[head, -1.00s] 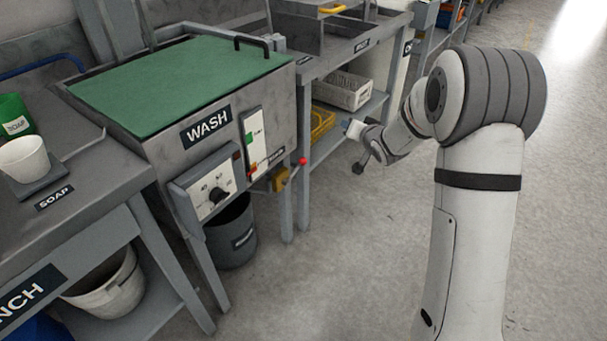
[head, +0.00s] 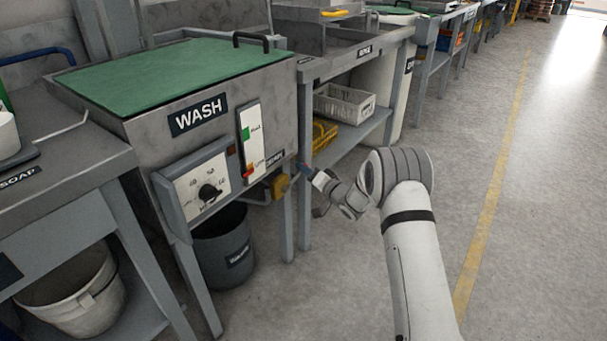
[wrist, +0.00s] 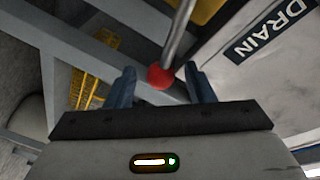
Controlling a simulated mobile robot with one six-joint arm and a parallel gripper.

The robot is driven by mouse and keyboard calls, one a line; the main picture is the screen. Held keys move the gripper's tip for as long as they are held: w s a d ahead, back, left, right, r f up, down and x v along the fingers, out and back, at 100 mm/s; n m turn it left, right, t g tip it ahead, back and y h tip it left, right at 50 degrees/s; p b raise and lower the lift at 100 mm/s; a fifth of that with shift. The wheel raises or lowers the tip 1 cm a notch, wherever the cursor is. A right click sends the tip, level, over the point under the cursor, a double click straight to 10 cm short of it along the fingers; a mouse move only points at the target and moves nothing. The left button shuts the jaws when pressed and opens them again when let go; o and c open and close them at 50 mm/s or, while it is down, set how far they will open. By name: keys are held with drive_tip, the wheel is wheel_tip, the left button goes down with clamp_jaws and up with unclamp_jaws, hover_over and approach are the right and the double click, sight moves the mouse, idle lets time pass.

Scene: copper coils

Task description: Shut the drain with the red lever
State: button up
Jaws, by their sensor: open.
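The red lever's round knob (wrist: 160,77) and its grey metal rod (wrist: 180,35) show in the wrist view. The knob sits between the two blue fingers of my gripper (wrist: 162,84), nearer the middle than either finger, with gaps on both sides. My gripper is open. In the head view my gripper (head: 309,172) is beside the yellow valve body (head: 277,185) at the lower right of the WASH station, and it hides most of the lever. A DRAIN label (wrist: 268,30) is at the upper right of the wrist view.
A yellow crate (head: 324,134) and a white crate (head: 345,104) sit on the shelf to the right. The floor at right is clear.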

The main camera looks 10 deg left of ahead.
drive_tip(key=shift+x, duration=1.05)
clamp_jaws()
drive_tip(key=shift+d, duration=0.1)
